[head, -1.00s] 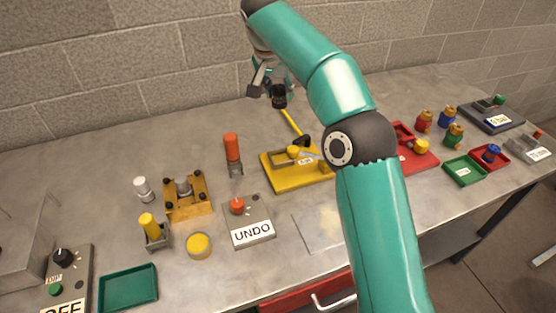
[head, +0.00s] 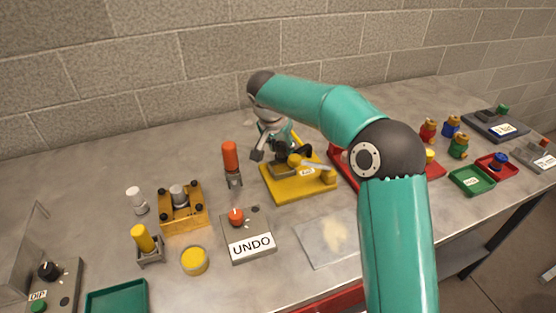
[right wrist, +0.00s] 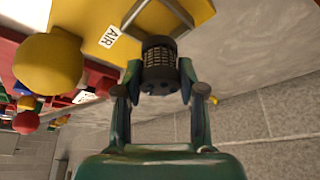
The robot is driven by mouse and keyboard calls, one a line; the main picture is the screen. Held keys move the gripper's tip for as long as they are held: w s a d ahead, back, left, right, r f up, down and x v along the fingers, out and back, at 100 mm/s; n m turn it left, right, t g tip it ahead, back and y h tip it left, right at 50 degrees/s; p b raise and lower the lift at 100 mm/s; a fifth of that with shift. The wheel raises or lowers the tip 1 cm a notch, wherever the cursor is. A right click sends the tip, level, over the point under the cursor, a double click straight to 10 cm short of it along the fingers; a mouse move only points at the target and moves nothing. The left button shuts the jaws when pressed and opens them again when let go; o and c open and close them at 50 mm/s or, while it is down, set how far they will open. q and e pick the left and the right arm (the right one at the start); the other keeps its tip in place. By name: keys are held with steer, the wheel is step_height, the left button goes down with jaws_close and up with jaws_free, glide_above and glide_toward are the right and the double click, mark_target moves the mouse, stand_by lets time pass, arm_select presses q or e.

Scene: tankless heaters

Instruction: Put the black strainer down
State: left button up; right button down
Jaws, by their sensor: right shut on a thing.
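The black strainer (right wrist: 160,62) is a small dark cylinder with a mesh side, between the two fingers of my right gripper (right wrist: 160,88) in the right wrist view. The fingers are shut on it. Its far end is close to a grey metal bracket by the yellow AIR stand (right wrist: 100,25); I cannot tell whether they touch. In the head view my right gripper (head: 270,152) is low at the back left of the yellow AIR stand (head: 285,193). The strainer is hard to separate from dark parts there. My left gripper is not in view.
An orange-topped cylinder (head: 230,156) stands just left of the yellow stand. The UNDO box (head: 249,245) is in front. A red stand (head: 345,165) lies right, partly behind my arm. The bench (head: 85,190) is bare at the back left.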

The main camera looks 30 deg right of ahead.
mark_target(281, 158)
steer(key=shift+f, duration=2)
steer(key=shift+f, duration=0.2)
steer(key=c, duration=0.7)
jaws_free()
steer(key=shift+r, duration=0.1)
steer(key=shift+r, duration=0.1)
steer(key=v, duration=1.2)
steer(key=shift+d, duration=0.1)
